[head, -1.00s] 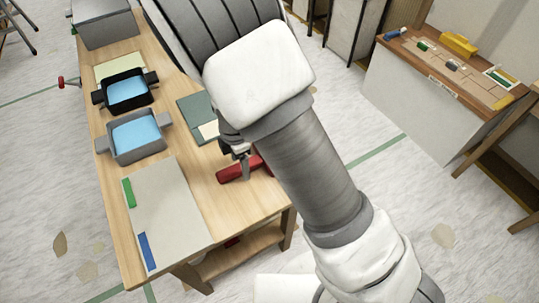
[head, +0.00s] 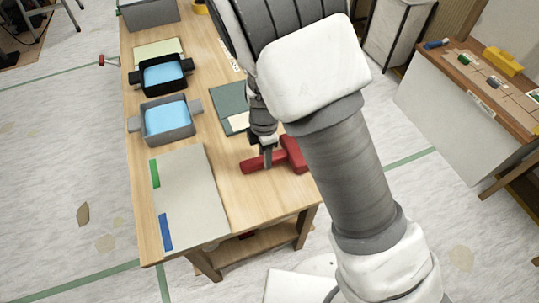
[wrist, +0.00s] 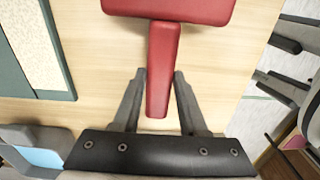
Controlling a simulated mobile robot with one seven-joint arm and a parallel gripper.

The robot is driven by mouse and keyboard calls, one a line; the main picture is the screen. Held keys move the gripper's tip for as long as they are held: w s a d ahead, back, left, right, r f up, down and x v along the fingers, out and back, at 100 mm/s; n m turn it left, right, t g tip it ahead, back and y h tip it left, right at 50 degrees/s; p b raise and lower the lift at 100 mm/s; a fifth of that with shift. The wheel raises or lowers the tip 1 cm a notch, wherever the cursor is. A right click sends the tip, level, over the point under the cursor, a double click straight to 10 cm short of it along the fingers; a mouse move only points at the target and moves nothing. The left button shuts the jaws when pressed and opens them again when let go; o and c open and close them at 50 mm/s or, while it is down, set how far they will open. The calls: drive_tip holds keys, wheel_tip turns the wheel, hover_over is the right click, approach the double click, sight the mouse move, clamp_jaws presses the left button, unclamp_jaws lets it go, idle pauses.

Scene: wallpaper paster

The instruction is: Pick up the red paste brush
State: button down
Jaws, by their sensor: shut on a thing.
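The red paste brush (head: 289,154) is at the right side of the wooden table in the head view, its handle pointing left. My gripper (head: 268,164) comes down over the handle. In the wrist view the brush's handle (wrist: 163,65) runs between the two fingers of my gripper (wrist: 160,73), and its wide red head lies beyond the fingertips at the top edge. My gripper is shut on the handle. I cannot tell whether the brush touches the tabletop or hangs just above it.
On the table (head: 238,205) are a grey tray (head: 167,136) and a black tray (head: 147,77), both with blue inside, a pale board (head: 190,198) and a green folder (head: 229,97). A side bench (head: 470,80) stands at right. Floor is open at left.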

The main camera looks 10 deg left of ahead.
wheel_tip(320, 180, up, 4)
drive_tip(key=shift+f+p, duration=0.25)
drive_tip(key=shift+p, duration=0.05)
drive_tip(key=s+a+r+p, duration=0.1)
drive_tip(key=s+a+r, duration=0.1)
drive_tip(key=s+r, duration=0.4)
drive_tip(key=s, duration=0.5)
drive_tip(key=shift+s+r, duration=0.15)
drive_tip(key=shift+s, duration=0.15)
drive_tip(key=c, duration=1.2)
unclamp_jaws()
clamp_jaws()
drive_tip(key=shift+w, duration=0.1)
